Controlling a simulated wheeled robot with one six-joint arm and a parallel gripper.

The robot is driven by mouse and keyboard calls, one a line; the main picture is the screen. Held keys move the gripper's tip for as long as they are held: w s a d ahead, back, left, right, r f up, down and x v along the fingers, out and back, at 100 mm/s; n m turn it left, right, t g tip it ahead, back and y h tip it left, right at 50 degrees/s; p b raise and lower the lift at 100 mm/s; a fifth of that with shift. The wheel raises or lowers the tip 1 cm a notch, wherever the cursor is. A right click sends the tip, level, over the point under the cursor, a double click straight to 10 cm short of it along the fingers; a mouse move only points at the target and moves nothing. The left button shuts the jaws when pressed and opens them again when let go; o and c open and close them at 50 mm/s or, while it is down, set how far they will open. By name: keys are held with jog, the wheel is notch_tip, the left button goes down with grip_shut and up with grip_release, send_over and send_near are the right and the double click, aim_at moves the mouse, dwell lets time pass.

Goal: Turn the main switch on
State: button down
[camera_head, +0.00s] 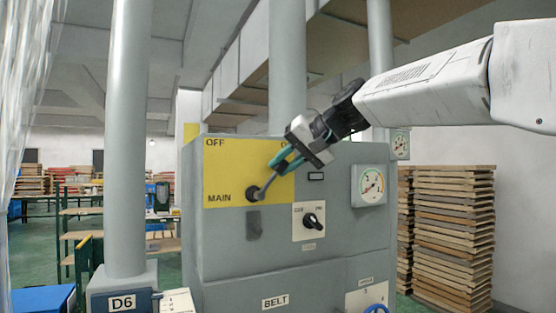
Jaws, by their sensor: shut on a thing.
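The main switch (264,189) is a dark lever on a yellow plate (225,170) on the front of a grey cabinet. The plate reads OFF at the upper left and MAIN at the lower left; the lettering at the upper right is mostly hidden by my gripper. The lever tilts up and to the right from its round pivot. My gripper (279,166) reaches in from the upper right with teal fingers shut on the lever's upper end. The fingers hide the lever's tip.
A rotary knob (312,221) sits on a white plate right of the lever. A round gauge (371,186) is on the cabinet's right part. A BELT label (275,302) is below. Stacked boards (453,230) stand at the right, and a D6 post (127,150) at the left.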

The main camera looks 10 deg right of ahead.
jog(key=shift+w+d+f+m+y, duration=0.1)
jog(key=shift+d+f+m+y, duration=0.2)
jog(key=shift+d+f+y, duration=0.15)
jog(key=c, duration=1.3)
grip_release()
jog(key=v, duration=0.7)
jog(key=shift+d+r, duration=0.2)
jog(key=shift+d, duration=0.05)
